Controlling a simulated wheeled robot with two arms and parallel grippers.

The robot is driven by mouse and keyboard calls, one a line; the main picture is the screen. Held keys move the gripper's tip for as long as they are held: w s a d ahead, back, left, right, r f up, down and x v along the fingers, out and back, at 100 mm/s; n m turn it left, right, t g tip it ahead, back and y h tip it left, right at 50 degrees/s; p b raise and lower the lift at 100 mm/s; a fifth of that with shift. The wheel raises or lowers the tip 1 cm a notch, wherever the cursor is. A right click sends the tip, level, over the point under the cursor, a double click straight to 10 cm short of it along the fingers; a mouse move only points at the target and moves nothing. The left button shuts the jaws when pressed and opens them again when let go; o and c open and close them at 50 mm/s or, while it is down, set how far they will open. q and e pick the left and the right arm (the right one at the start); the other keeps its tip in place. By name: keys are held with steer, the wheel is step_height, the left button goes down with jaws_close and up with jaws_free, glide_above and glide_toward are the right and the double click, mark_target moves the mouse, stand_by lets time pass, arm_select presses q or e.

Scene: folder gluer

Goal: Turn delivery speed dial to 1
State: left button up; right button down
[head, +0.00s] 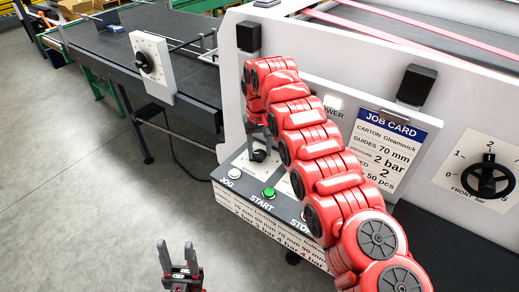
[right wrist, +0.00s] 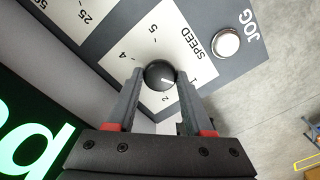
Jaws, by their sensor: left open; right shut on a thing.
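The black speed dial (right wrist: 159,74) sits on a white plate marked SPEED in the right wrist view. Its white mark points right and slightly down, roughly toward the 1. My right gripper (right wrist: 159,88) is shut on this dial, one finger on each side. In the head view the dial (head: 259,155) shows below my right gripper, at the left end of the control panel. Another black dial (head: 147,62) is on a white plate at the conveyor; its label is too small to read. My left gripper (head: 177,248) is open and empty above the floor.
The JOG button (right wrist: 227,41) is close to the dial. The green START button (head: 269,192) is along the panel's front. A pressure dial (head: 487,179) and a job card (head: 385,150) are at the right. Open floor (head: 80,210) lies at the left.

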mark_target(260, 153)
steer(key=shift+c, duration=1.4)
jaws_free()
steer(key=shift+r, duration=0.1)
steer(key=shift+r, duration=0.2)
step_height(260, 153, up, 4)
steer(key=p, duration=0.3)
steer(key=shift+r, duration=0.25)
step_height(260, 153, up, 12)
steer(key=p, duration=1.2)
steer(key=shift+r, duration=0.25)
steer(key=shift+f, duration=0.1)
